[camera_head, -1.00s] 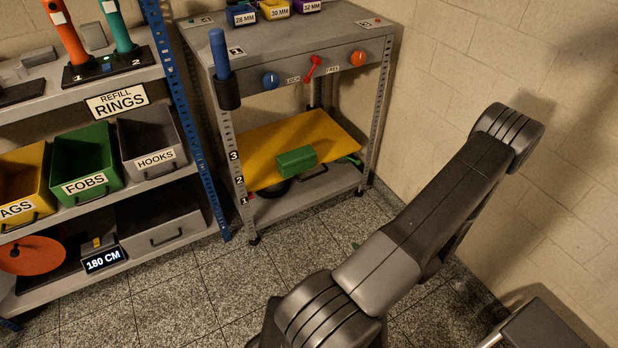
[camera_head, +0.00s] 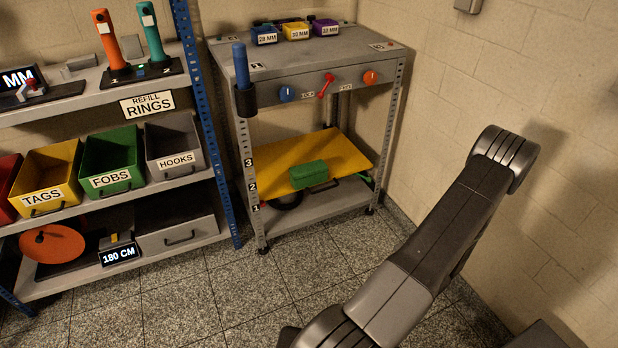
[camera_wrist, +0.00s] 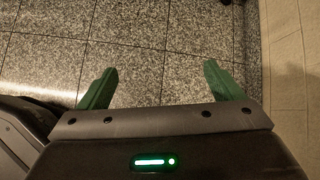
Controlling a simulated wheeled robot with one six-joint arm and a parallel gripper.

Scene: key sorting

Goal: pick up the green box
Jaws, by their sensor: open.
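The green box (camera_head: 308,174) sits on the sloping yellow board (camera_head: 342,153) in the lower part of the grey metal stand, near the board's front edge. My gripper (camera_wrist: 162,84) shows in the wrist view with its two green fingers wide apart and nothing between them. Only speckled floor tiles lie beneath it there. In the head view my arm is at the right, well apart from the box, and the gripper itself cannot be made out.
The grey stand (camera_head: 225,55) has a front post at each side and small bins on top. A shelf at left holds a yellow TAGS bin (camera_head: 45,176), a green FOBS bin (camera_head: 112,162) and a grey HOOKS bin (camera_head: 174,145). Open floor (camera_head: 240,295) lies in front.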

